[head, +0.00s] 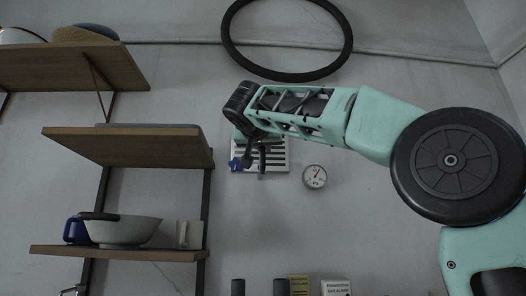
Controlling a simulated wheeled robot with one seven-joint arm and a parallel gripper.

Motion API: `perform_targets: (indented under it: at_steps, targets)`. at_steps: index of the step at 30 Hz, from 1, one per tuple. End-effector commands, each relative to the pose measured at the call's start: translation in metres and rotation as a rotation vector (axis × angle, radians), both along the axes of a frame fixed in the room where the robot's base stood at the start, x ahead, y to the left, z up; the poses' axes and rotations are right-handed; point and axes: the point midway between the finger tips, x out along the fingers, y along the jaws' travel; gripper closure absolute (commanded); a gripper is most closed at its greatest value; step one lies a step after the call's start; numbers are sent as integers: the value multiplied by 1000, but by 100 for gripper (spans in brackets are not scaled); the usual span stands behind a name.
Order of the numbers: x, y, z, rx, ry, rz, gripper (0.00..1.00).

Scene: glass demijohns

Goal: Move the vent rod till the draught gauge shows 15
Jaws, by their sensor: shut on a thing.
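The vent (279,160) is a pale slotted plate on the wall, partly hidden by my arm. The draught gauge (315,177) is a small round white dial to its right; its red needle points up and to the right, and its numbers are too small to read. My gripper (254,162) is in front of the vent's left part, its dark fingers pointing down and shut on the vent rod. A blue end piece (236,164) of the rod shows just left of the fingers; the rest of the rod is hidden or too dark to make out.
Wooden shelves (125,146) stand at left, with a pale bowl (122,231) and a blue mug (76,230) on the lower one. A black ring (288,77) hangs above the vent. Yellow (299,286) and white (337,288) signs show below. Wall around the gauge is clear.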

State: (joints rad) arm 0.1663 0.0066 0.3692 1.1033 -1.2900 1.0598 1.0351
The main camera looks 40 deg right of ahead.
Motion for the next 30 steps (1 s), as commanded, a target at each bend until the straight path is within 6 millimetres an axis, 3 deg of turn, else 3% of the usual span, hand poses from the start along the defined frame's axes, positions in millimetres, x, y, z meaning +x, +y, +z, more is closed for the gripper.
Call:
perform_targets:
  at_steps: [8,9,10,22,30]
  targets:
    - [-1,1,1,-2,-1,0,100]
    - [-1,1,1,-2,-1,0,77]
    - [-1,1,1,-1,-1,0,71]
    - [-6,7,-1,-1,-1,2,71]
    - [-43,45,-4,0,-4,6,71]
